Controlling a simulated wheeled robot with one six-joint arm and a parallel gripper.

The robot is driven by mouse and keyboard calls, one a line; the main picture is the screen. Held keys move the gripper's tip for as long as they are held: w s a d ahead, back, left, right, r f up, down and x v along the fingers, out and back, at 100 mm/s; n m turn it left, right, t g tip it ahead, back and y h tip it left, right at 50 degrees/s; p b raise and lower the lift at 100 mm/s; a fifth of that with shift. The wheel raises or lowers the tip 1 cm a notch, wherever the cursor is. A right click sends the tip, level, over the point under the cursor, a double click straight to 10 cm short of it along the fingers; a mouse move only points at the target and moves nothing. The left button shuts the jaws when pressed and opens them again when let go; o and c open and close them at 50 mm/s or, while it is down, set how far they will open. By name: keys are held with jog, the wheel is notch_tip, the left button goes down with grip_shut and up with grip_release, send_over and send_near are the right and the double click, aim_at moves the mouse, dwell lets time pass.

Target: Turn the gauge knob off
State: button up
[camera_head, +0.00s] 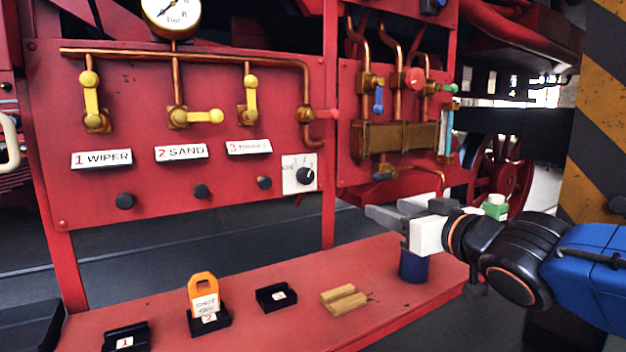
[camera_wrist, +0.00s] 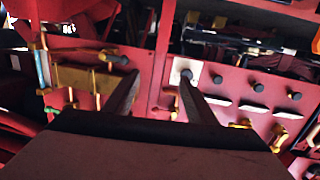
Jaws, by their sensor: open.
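The gauge knob (camera_head: 306,176) is a round black knob with a pointer on a white square plate (camera_head: 290,184) with small markings, at the right end of the left red panel. It also shows in the wrist view (camera_wrist: 187,75), where the tip of one finger overlaps its plate's lower part. My gripper (camera_head: 383,213) is open and empty, to the right of and lower than the knob in the head view, above the red bench. Its two grey fingers (camera_wrist: 159,80) point at the panel in the wrist view. I see no contact with the knob; the markings are too small to read.
Black knobs (camera_head: 202,191) and yellow-handled valves (camera_head: 92,103) stick out from the panel. Brass piping (camera_head: 395,138) is above my gripper.

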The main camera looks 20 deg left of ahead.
jog(key=s+a+r+n+g+y, duration=0.1)
jog(key=s+a+r+n+y, duration=0.15)
jog(key=a, duration=0.35)
send_near(308, 177)
jog(key=shift+m, duration=0.35)
jog(key=x, duration=0.8)
jog(key=shift+w+a, duration=0.25)
jog(key=shift+c, duration=0.2)
jog(key=c, duration=1)
